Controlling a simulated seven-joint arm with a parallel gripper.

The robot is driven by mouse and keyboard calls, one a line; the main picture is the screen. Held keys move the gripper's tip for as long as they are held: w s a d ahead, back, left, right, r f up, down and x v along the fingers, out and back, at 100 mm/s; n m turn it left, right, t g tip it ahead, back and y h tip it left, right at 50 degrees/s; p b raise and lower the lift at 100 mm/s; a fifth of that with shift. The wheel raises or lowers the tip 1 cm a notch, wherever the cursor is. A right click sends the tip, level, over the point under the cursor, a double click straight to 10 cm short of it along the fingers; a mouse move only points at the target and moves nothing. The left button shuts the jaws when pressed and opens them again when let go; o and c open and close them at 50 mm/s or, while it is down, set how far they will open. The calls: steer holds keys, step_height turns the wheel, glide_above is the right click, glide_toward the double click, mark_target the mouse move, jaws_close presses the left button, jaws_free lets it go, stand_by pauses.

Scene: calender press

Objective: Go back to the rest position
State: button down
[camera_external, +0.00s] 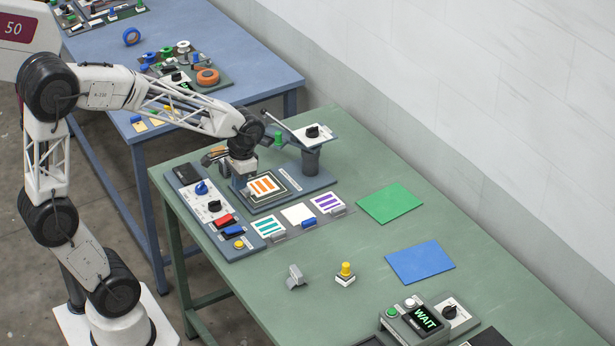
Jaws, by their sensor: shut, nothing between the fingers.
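My gripper (243,187) points down at the left end of the press (306,184), low over its base. It is shut and empty. A white card with orange stripes (264,185) lies on the dark bed of the press, just right of my gripper. I cannot tell whether the fingertips touch the card or the bed. The raised white plate (306,130) with a black knob is tilted above a dark post at the back right of the press.
A green mat (389,203), a blue mat (419,261), a yellow-topped button (345,272), a grey block (295,277) and a "WAIT" display (425,319) are to the right.

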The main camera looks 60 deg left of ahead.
steer(key=shift+s+r, duration=0.1)
steer(key=s+d+r+t, duration=0.2)
steer(key=s+r, duration=0.2)
steer(key=s, duration=0.4)
steer(key=s+d+r+t, duration=0.1)
steer(key=s+d+r, duration=0.2)
steer(key=s, duration=0.5)
steer(key=shift+s+d+r+t, duration=0.15)
steer(key=shift+r+t, duration=0.25)
steer(key=shift+r, duration=0.15)
stand_by(2.3)
